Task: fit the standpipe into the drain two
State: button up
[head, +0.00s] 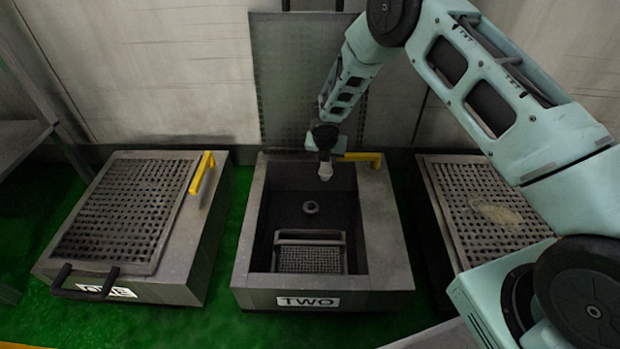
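The middle drum box (382,225) bears a label TWO (308,301) and stands open at the top. On its dark floor is a round ring-shaped drain (310,207). My gripper (325,153) points down over the back part of this box. A short pale piece, seemingly the standpipe (325,171), hangs below it, and the gripper appears shut on it. The fingers are small and dark, so their contact is hard to see. The standpipe looks roughly upright, above and slightly right of the drain in the picture, apart from it.
A mesh basket (308,258) sits at the front inside box two. A perforated panel (285,90) stands upright behind it. A yellow bar (362,157) lies at the back right rim. Closed grated box ONE (125,215) is left; another grated box (485,210) is right, partly behind my arm.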

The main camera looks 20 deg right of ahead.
jog(key=a+f+n+y, duration=0.2)
jog(key=a+f+n, duration=0.3)
jog(key=n, duration=0.1)
jog(key=shift+s+a+t+b, duration=0.15)
jog(key=shift+s+t+b, duration=0.1)
jog(key=shift+t+b, duration=0.2)
jog(key=shift+f+b, duration=0.1)
jog(key=shift+b, duration=0.4)
notch_tip(320, 180, down, 6)
jog(key=b, duration=0.5)
jog(key=shift+r+b, duration=0.2)
jog(key=shift+b, duration=0.1)
jog(key=shift+f+b, duration=1.85)
jog(key=shift+f, duration=0.1)
dwell(0.7)
jog(key=o, duration=1.1)
jog(key=shift+c, duration=0.2)
jog(key=p+v, duration=0.5)
jog(key=v, duration=1.2)
jog(key=shift+d+r, duration=0.2)
jog(key=shift+r, duration=0.05)
